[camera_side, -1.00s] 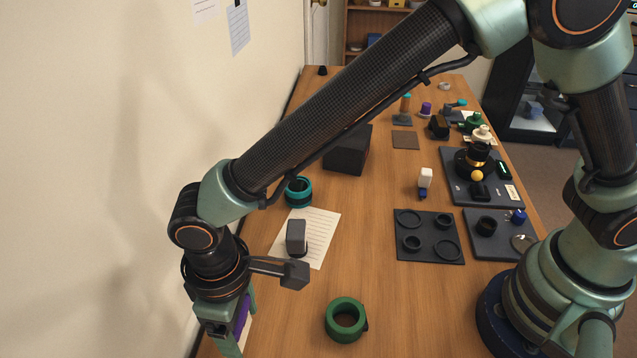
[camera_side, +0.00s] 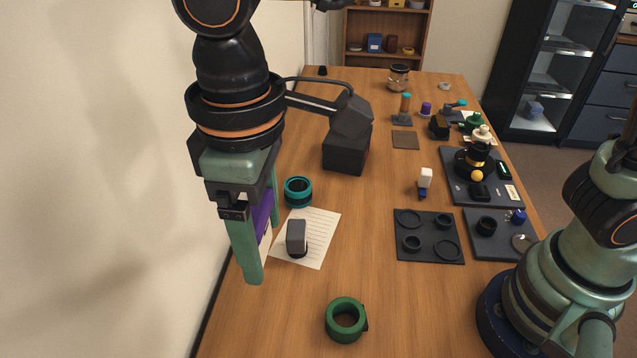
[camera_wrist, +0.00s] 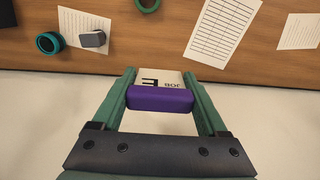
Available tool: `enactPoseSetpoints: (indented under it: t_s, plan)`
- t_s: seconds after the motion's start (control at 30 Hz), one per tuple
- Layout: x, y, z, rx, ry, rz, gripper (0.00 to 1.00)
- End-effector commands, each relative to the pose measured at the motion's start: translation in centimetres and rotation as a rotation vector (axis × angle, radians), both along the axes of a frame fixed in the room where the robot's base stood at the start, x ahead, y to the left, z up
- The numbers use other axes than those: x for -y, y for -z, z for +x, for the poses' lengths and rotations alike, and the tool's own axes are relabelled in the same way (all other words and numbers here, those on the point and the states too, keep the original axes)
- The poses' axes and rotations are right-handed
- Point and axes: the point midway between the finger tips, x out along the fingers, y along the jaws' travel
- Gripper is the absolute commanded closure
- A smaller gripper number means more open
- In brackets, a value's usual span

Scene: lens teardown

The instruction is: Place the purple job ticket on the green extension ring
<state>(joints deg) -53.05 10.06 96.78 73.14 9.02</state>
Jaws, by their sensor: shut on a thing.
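The purple job ticket (camera_wrist: 160,99) is held between the two green fingers of my gripper (camera_wrist: 168,88) in the wrist view. It has a purple bar and a white card part with black print. In the side view the purple ticket (camera_side: 263,216) shows partly behind a finger of my gripper (camera_side: 256,265), raised at the left of the table. The green extension ring (camera_side: 345,320) lies on the near part of the table, to the right of and apart from my gripper. In the wrist view a green ring (camera_wrist: 147,4) shows cut off at the top edge.
A teal ring (camera_side: 298,191) and a grey block (camera_side: 297,237) on a written sheet (camera_side: 322,226) stand near my gripper. A black box (camera_side: 346,150) is farther back. A dark tray (camera_side: 429,253) lies right of centre. Table around the green ring is clear.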

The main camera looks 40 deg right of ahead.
Motion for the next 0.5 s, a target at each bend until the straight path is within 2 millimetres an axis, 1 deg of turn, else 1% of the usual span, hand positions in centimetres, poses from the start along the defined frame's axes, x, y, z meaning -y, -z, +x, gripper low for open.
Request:
enactPoseSetpoints:
  t_s: [0.03,0.1,0.3,0.4,0.5]
  plan:
    - [1.3,-0.6,-0.5,0.003,-0.001,0.004,0.77]
    - [3.0,-1.1,-1.1,0.003,-0.002,0.004,0.77]
    - [7.0,-1.8,-3.0,0.002,-0.01,0.002,0.77]
    - [8.3,-1.8,-3.7,0.001,-0.014,0.001,0.77]
    - [9.1,-1.8,-4.1,0.001,-0.015,0.001,0.77]
